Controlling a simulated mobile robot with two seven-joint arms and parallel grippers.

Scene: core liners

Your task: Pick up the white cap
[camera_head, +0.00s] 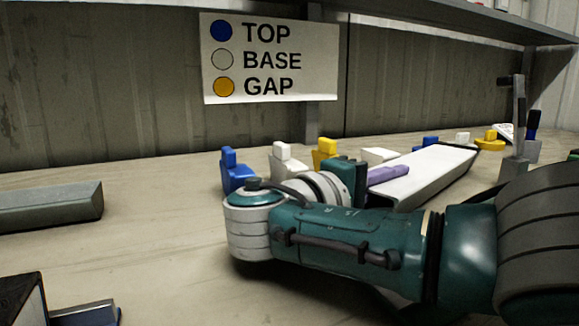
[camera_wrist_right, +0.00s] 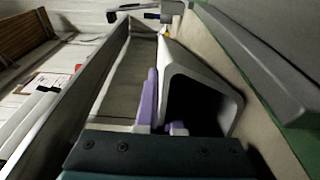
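A white cap (camera_head: 288,162) stands on the bench between a blue cap (camera_head: 237,172) and a yellow cap (camera_head: 326,153). Another small white piece (camera_head: 462,139) stands farther back on the right. My right gripper (camera_head: 388,175) has purple fingers and lies beside the pale core liner (camera_head: 432,172), past the white cap to the right. No left gripper shows.
More small blue (camera_head: 430,142) and yellow (camera_head: 490,139) pieces stand at the back right. A sign (camera_head: 270,58) reads TOP blue, BASE white, GAP yellow. A grey block (camera_head: 48,207) lies at left. The bench between it and the blue cap is clear.

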